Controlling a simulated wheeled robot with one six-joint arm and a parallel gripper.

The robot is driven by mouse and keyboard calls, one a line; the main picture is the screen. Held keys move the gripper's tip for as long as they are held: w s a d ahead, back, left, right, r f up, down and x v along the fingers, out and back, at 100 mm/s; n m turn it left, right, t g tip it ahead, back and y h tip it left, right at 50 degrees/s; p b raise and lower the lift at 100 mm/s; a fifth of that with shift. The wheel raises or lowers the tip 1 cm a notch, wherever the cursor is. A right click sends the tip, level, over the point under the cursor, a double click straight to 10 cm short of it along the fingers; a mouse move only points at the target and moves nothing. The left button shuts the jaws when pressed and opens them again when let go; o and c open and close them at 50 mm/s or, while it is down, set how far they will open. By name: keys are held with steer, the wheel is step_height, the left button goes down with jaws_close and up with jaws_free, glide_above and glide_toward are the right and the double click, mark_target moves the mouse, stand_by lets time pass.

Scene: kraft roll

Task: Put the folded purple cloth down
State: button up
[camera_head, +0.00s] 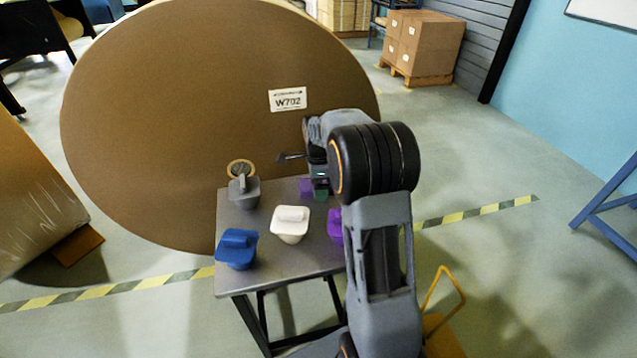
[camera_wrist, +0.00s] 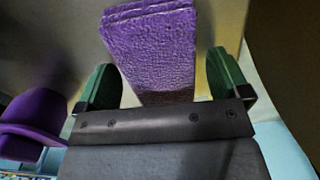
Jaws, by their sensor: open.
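The folded purple cloth (camera_wrist: 155,50) shows in the wrist view between and beyond the two green fingers of my gripper (camera_wrist: 160,78). The fingers stand apart, with a gap visible on either side of the cloth. In the head view a small part of the purple cloth (camera_head: 306,187) shows beside my gripper (camera_head: 320,190) at the back right of the grey table (camera_head: 262,270). My arm hides much of that corner, and I cannot tell exactly how the cloth rests.
A huge kraft roll (camera_head: 180,120) stands close behind the table. The front middle of the tabletop is clear.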

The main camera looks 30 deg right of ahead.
steer(key=shift+f+b, duration=0.25)
steer(key=shift+b, duration=0.25)
step_height(320, 180, up, 13)
steer(key=p, duration=0.5)
steer(key=s+a+f+n+t, duration=0.1)
steer(key=s+a+n, duration=0.4)
steer(key=s+n, duration=0.5)
steer(key=s+a+f+n+t, duration=0.1)
steer(key=s+a+n+t, duration=0.1)
steer(key=s+a+n, duration=0.4)
steer(key=shift+s+f+n, duration=0.15)
steer(key=shift+s+n, duration=2.65)
